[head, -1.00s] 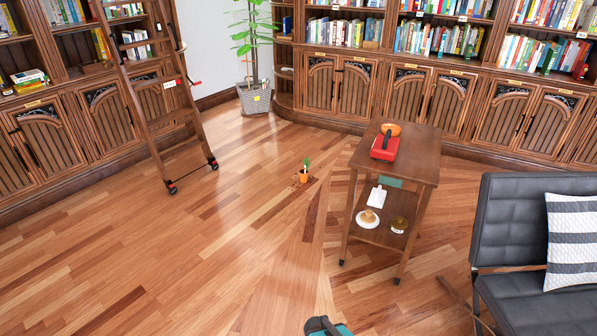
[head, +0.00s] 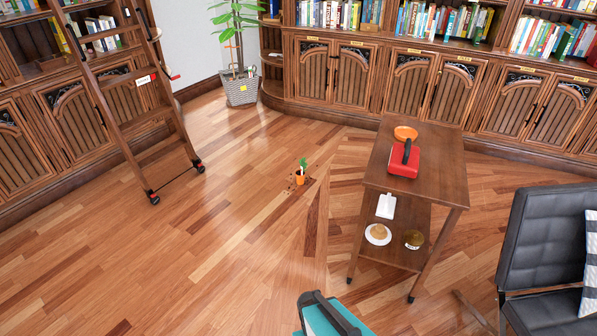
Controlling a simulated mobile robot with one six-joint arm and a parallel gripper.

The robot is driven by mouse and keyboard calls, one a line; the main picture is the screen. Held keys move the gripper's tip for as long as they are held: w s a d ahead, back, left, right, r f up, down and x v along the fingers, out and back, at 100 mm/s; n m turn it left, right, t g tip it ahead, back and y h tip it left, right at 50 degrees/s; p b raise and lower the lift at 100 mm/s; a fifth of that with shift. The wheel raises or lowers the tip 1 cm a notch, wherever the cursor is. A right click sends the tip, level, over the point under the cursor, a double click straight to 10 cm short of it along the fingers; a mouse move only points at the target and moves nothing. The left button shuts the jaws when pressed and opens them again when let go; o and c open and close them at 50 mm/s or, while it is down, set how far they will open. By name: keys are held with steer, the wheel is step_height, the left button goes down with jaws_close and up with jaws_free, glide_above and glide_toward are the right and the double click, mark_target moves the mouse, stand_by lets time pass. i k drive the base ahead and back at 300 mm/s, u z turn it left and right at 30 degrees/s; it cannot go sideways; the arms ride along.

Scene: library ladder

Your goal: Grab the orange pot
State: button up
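The orange pot (head: 300,179) is small and holds a green plant. It stands on the wooden floor left of the wooden trolley, with dark crumbs, perhaps soil, scattered around it. My gripper is not in view. Nothing is touching the pot, and its front and top are visible.
The trolley (head: 453,187) carries a red box-like item (head: 404,164) and an orange bowl (head: 405,133). A black chair (head: 545,240) stands at the right. A ladder (head: 124,119) leans on the left shelves. A teal object (head: 331,318) is at the bottom edge. Floor before the pot is clear.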

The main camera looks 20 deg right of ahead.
mark_target(300, 174)
steer(key=u, duration=0.05)
steer(key=i, duration=3.25)
steer(key=u, duration=0.5)
